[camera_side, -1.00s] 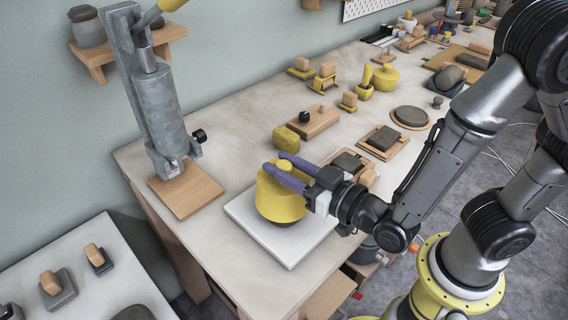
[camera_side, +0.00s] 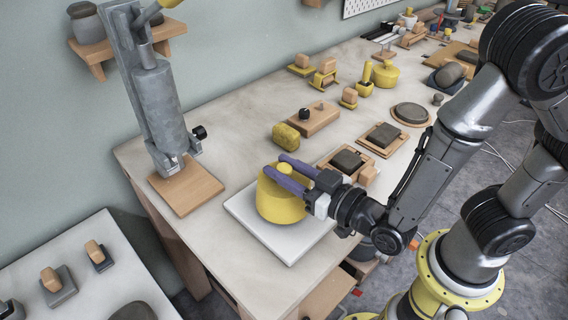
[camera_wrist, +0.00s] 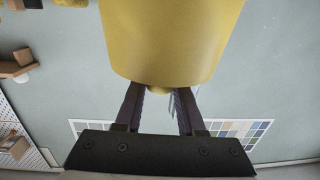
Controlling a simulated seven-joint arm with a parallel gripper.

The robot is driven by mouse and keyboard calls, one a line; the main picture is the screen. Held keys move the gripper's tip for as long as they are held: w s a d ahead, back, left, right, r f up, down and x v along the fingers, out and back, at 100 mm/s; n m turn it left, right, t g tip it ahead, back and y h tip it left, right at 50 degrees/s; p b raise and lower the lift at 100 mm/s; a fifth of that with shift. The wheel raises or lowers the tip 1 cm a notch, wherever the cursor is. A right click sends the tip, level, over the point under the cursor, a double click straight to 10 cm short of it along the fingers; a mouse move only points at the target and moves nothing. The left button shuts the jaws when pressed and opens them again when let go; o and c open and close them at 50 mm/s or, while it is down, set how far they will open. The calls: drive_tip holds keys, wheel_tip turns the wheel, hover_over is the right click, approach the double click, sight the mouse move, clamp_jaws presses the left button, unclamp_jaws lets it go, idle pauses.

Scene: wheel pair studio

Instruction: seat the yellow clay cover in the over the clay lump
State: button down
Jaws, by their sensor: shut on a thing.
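The yellow clay cover (camera_side: 281,205) is a round lidded dome with a knob on top. It stands upright over the white square board (camera_side: 243,222), and its lower rim appears to be at the board. It also fills the upper middle of the wrist view (camera_wrist: 172,40). My gripper (camera_side: 284,171) is shut on the cover's knob, with its purple fingers on either side; the wrist view shows the fingers at the knob too. The clay lump is not visible now; the cover hides whatever is under it.
A yellow block (camera_side: 286,137) sits just behind the board. A wooden block with a black knob (camera_side: 313,119) and wooden trays with dark slabs (camera_side: 347,160) stand to the right. A grey press on a wooden base (camera_side: 186,188) stands at left. The table between press and board is clear.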

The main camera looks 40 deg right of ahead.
drive_tip(key=shift+f, duration=0.6)
drive_tip(key=shift+c, duration=2.2)
unclamp_jaws()
drive_tip(key=shift+f, duration=0.1)
drive_tip(key=shift+s, duration=0.45)
drive_tip(key=s, duration=0.2)
drive_tip(key=s+r, duration=0.1)
drive_tip(key=s, duration=0.1)
drive_tip(key=shift+d, duration=0.15)
wheel_tip(320, 180, up, 4)
drive_tip(key=shift+r, duration=1.15)
